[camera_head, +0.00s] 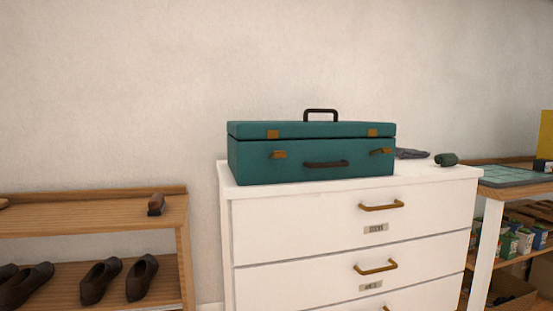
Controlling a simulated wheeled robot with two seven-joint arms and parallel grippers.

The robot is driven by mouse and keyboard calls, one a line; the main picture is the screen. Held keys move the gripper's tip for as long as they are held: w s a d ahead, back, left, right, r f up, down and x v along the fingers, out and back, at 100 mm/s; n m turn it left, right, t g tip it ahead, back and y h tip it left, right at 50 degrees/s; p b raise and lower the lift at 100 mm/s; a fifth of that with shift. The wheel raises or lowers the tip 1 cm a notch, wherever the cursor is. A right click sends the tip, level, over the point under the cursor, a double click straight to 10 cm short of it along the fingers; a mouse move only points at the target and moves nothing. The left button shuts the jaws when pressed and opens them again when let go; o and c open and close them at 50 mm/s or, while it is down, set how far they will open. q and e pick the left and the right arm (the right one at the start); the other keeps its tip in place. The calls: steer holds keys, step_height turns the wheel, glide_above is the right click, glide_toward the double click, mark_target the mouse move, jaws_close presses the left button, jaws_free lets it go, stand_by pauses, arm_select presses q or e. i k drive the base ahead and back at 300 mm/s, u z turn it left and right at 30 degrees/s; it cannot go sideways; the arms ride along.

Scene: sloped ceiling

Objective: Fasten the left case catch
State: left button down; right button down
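A teal case (290,165) sits on top of a white chest of drawers (300,235). Its lid (320,129) is down, with a dark line between lid and body. The left case catch (278,155) is a brass piece on the body, below a brass plate (272,134) on the lid; the two look apart. The right catch (380,151) sits tilted below its own plate (373,132). A dark handle (326,164) is on the front and another (320,115) stands on the lid. Neither of my grippers shows in the head view.
A dark folded cloth (412,154) and a green rolled item (446,159) lie right of the case. A wooden shoe rack (90,193) with a brush (156,204) stands left. A wooden shelf table (485,194) stands right. The drawers have protruding brass handles (381,206).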

mark_target(275, 154)
steer(key=k, duration=0.6)
steer(key=z, duration=0.45)
steer(key=i, duration=1.75)
steer(key=u, duration=0.95)
